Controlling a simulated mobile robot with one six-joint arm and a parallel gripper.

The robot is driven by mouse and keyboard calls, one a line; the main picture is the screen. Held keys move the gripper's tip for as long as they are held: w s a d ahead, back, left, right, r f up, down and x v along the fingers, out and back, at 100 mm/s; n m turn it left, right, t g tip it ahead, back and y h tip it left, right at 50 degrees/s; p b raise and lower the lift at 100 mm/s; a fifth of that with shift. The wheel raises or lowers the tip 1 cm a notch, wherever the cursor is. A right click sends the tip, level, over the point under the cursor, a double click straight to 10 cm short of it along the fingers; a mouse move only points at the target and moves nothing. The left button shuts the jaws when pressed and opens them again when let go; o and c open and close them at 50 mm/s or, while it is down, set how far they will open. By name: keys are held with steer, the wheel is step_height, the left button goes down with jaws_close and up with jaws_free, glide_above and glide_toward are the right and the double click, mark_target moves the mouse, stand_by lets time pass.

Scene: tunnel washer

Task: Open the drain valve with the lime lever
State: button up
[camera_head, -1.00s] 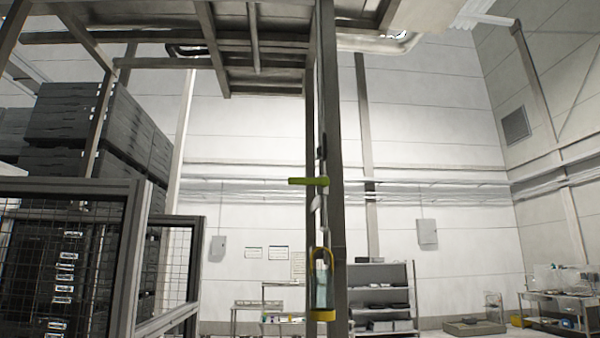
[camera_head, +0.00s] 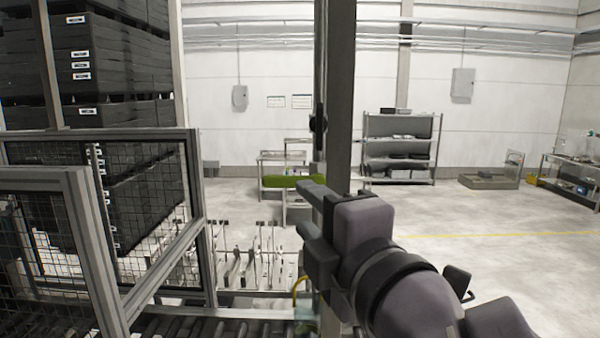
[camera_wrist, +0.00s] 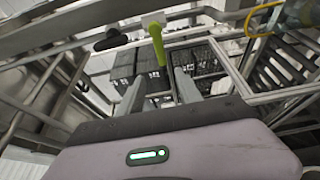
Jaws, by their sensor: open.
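My gripper (camera_head: 308,210) is open, just below and to the right of the lever in the head view. In the wrist view my gripper (camera_wrist: 160,76) has its two fingers apart with nothing held. Whether a finger touches the lever I cannot tell. The valve body is mostly hidden.
The steel post (camera_head: 338,100) stands close behind my gripper. A black handle (camera_wrist: 112,40) sits left of the lever in the wrist view. A mesh fence (camera_head: 150,215) is at left, a roller conveyor (camera_head: 215,325) below. Open floor (camera_head: 480,260) lies at right.

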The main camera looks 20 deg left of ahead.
mark_target(280, 181)
steer(key=p+x, duration=0.1)
steer(key=x, duration=1.3)
steer(key=shift+w+f, duration=0.15)
steer(key=shift+w, duration=0.1)
steer(key=shift+w+f, duration=0.15)
steer(key=shift+w, duration=0.35)
steer(key=shift+s, duration=0.25)
jaws_close()
